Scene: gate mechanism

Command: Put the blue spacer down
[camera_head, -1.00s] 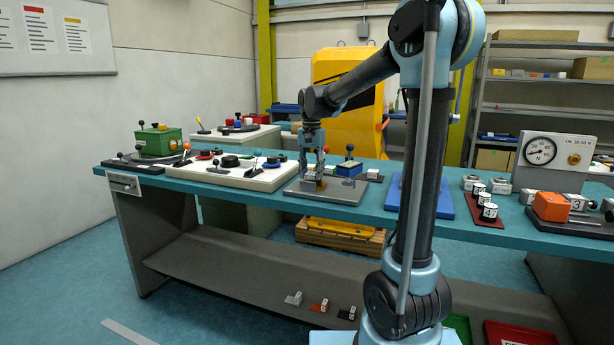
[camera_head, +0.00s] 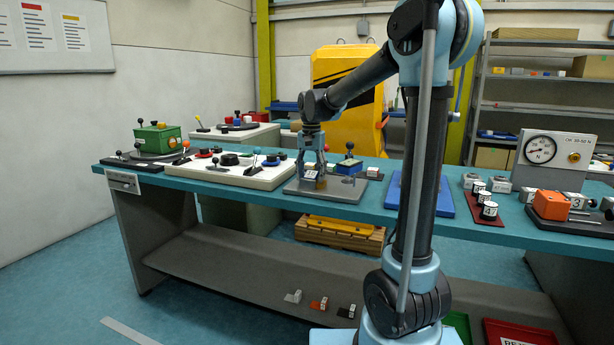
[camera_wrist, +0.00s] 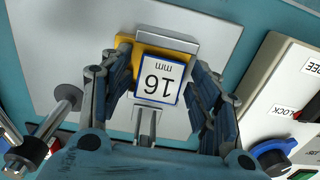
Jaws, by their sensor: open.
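The blue spacer (camera_wrist: 160,80) has a white top marked "16 mm" and a thin blue edge. In the wrist view it sits between my gripper's fingers, on or against a grey metal holder with a yellow part (camera_wrist: 125,42) beside it. My gripper (camera_wrist: 162,66) is open, with one finger on each side of the spacer and gaps visible. In the head view my gripper (camera_head: 313,174) is low over the grey plate (camera_head: 345,192), and the spacer's white top (camera_head: 311,174) shows between the fingers. The spacer's underside is hidden.
A white panel with a blue knob (camera_wrist: 272,155) lies to the right. In the head view, a blue block with a dark knob (camera_head: 349,167) stands right of my gripper.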

